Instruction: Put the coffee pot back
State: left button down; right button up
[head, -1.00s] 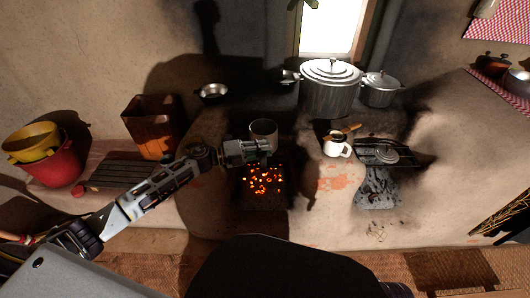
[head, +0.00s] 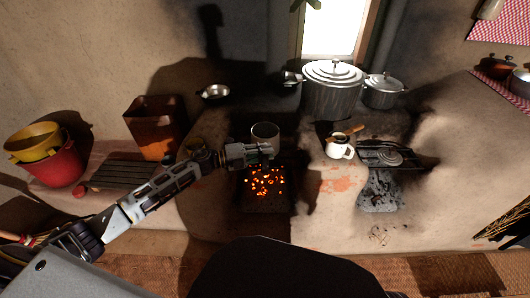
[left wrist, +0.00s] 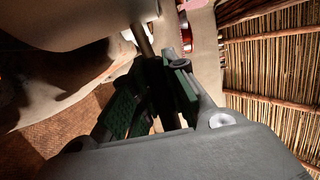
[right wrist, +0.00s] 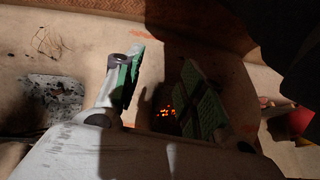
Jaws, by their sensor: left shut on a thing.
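A grey metal pot (head: 265,131), which I take to be the coffee pot, shows at the fire opening in the head view. My left gripper (head: 262,151) is at its near side, shut on its handle. In the left wrist view the gripper's green pads (left wrist: 160,95) close around a dark rod (left wrist: 143,40), and a large pale grey surface (left wrist: 70,18) fills the top left. Whether the pot touches the hearth is unclear. My right gripper (right wrist: 162,85) shows only in its own wrist view, with its fingers apart and nothing visible between them.
Glowing coals (head: 267,181) lie just in front of the pot. A white mug (head: 339,150) stands to its right, a large lidded pot (head: 332,95) and a smaller one (head: 382,92) behind.

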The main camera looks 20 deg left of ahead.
pick_arm(q)
jog(key=shift+f+b, duration=3.1)
jog(key=shift+f, duration=0.55)
pick_arm(e)
notch_tip(320, 180, down, 10)
jog(key=a+t+y, duration=0.1)
jog(key=a, duration=0.1)
jog(key=shift+w+m+t, duration=0.15)
jog(key=shift+m+t, duration=0.15)
jog(key=shift+m, duration=0.1)
jog(key=shift+f, duration=0.1)
jog(key=shift+w, duration=0.2)
pick_arm(q)
jog(key=c, duration=1.3)
grip_release()
jog(key=shift+c, duration=0.2)
pick_arm(e)
jog(key=shift+w+r, duration=0.15)
jog(key=shift+r, duration=0.1)
